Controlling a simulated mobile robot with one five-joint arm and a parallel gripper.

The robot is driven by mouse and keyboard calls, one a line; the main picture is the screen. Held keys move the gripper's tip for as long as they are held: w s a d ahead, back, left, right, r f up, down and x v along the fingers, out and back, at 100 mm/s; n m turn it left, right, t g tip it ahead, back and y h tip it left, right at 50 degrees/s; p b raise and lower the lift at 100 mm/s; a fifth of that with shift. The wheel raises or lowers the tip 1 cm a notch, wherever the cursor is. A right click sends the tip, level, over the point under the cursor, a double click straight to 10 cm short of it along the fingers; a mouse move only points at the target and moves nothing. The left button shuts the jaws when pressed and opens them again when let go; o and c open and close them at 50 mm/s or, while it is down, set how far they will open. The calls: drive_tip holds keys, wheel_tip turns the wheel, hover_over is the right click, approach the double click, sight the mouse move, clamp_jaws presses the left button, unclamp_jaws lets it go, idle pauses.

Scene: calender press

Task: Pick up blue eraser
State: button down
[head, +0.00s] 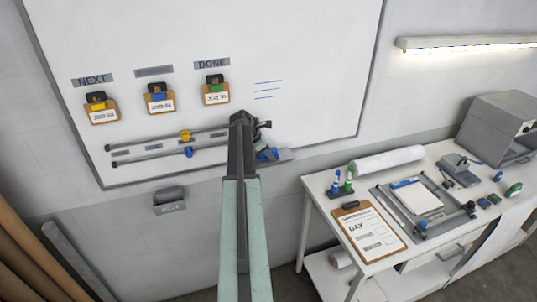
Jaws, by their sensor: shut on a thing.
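My arm reaches up from the bottom middle of the head view to the lower edge of the whiteboard (310,85). My gripper (262,147) is at the small grey ledge (286,155) there, partly hidden behind my own arm. The blue eraser (267,155) shows just below the gripper, at the ledge. The gripper is shut on it. The fingertips are small and partly covered, and I cannot tell whether the eraser still touches the ledge.
Two dark rails with a yellow slider (185,135) and a blue slider (188,152) run left of my gripper. Several clipped cards hang above. A white table (318,182) with a clipboard (368,232), markers and a paper roll (375,162) stands at the right.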

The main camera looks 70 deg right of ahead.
drive_tip(key=shift+s+a+r+p, duration=0.25)
drive_tip(key=shift+r+p, duration=0.2)
wheel_tip(320, 180, up, 7)
drive_tip(key=p, duration=0.7)
drive_tip(key=s+a+b, duration=0.1)
drive_tip(key=s+a, duration=1.1)
drive_tip(key=a, duration=0.3)
drive_tip(key=shift+f, duration=0.45)
drive_tip(key=shift+s, duration=0.1)
